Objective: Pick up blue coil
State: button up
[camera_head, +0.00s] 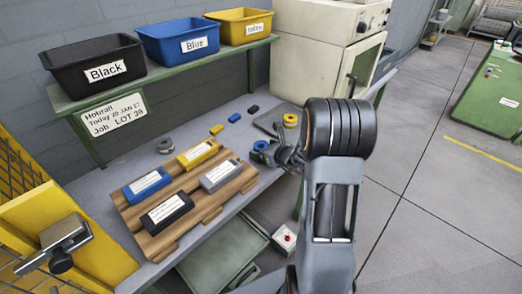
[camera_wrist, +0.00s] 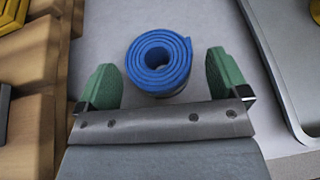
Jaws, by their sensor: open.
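The blue coil (camera_wrist: 159,60) is a rolled blue strip standing on the grey bench top, its spiral end facing up in the wrist view. My gripper (camera_wrist: 162,84) is open, with one green finger to the left of the coil and one to the right. Both fingers are apart from the coil, which lies between and slightly beyond them. In the head view the blue coil (camera_head: 260,146) shows small beside my gripper (camera_head: 270,155), partly hidden by it.
A wooden pallet (camera_head: 213,212) with labelled blocks is left of the coil. A grey plate (camera_wrist: 276,48) lies on its right, with a yellow coil (camera_head: 290,120). Black, blue (camera_head: 178,42) and yellow bins stand on a shelf behind.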

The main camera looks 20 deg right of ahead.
jog(key=shift+w+a+f, duration=0.1)
jog(key=shift+w+f, duration=0.1)
jog(key=shift+w, duration=0.2)
jog(key=shift+c, duration=0.4)
jog(key=c, duration=0.9)
jog(key=shift+c, duration=0.3)
jog(key=shift+r, duration=0.15)
